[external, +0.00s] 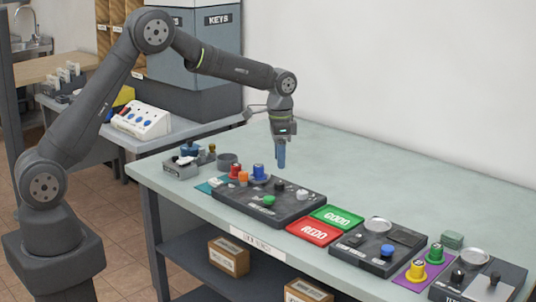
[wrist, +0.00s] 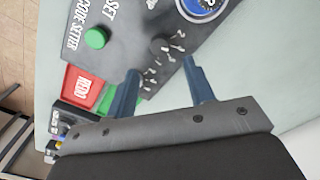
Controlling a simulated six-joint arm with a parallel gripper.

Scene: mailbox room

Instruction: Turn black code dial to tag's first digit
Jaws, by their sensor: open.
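The black code dial (wrist: 160,45) is a small round knob with white marks around it, on the dark code setter board (wrist: 120,30). It also shows in the external view (external: 280,185), small, on the same board (external: 300,206). Which mark the dial points at is too small to tell. My gripper (wrist: 162,67) is open and empty, its two blue fingers apart with the dial just beyond their tips in the wrist view. In the external view my gripper (external: 281,166) points down above the dial, not touching it. I cannot make out a tag with readable digits.
The table (external: 400,175) behind is clear.

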